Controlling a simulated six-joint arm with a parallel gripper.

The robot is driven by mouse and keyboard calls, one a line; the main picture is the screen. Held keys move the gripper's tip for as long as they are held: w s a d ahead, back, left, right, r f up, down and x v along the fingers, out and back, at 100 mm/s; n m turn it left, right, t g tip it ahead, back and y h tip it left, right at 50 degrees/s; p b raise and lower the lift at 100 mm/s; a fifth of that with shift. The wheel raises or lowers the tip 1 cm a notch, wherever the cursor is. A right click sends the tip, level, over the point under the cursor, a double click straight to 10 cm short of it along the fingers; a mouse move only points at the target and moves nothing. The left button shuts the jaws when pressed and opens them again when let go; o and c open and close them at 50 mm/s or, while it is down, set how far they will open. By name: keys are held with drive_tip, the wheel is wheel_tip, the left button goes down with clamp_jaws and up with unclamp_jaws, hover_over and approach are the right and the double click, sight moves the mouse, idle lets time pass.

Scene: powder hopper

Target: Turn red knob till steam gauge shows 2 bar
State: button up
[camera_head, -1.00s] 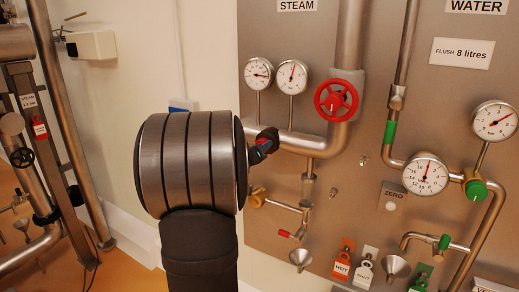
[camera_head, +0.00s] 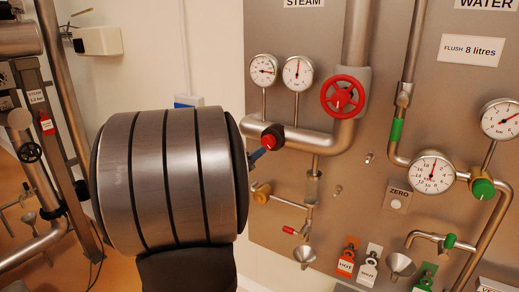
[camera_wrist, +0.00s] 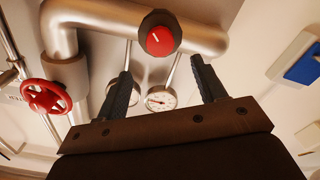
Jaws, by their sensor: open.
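The red knob (camera_head: 272,137) sits on the steel steam pipe, below two round gauges. In the wrist view the knob (camera_wrist: 160,40) shows a white line on its face, tilted slightly. My gripper (camera_wrist: 161,67) is open, its two dark fingers apart on either side of the knob's line, with the knob beyond the tips and nothing held. In the head view the gripper is mostly hidden behind my wrist.
A red handwheel (camera_head: 343,96) is on the vertical pipe to the right of the gauges. A brass-coloured valve (camera_head: 262,193) sits below the knob. Water gauges (camera_head: 431,172) and a green knob (camera_head: 483,188) are farther right. The wall left of the panel is mostly bare.

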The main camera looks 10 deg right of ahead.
sight(266, 143)
drive_tip(key=v, duration=0.8)
drive_tip(key=shift+r, duration=0.1)
drive_tip(key=x, duration=1.7)
drive_tip(key=shift+w+d, duration=0.1)
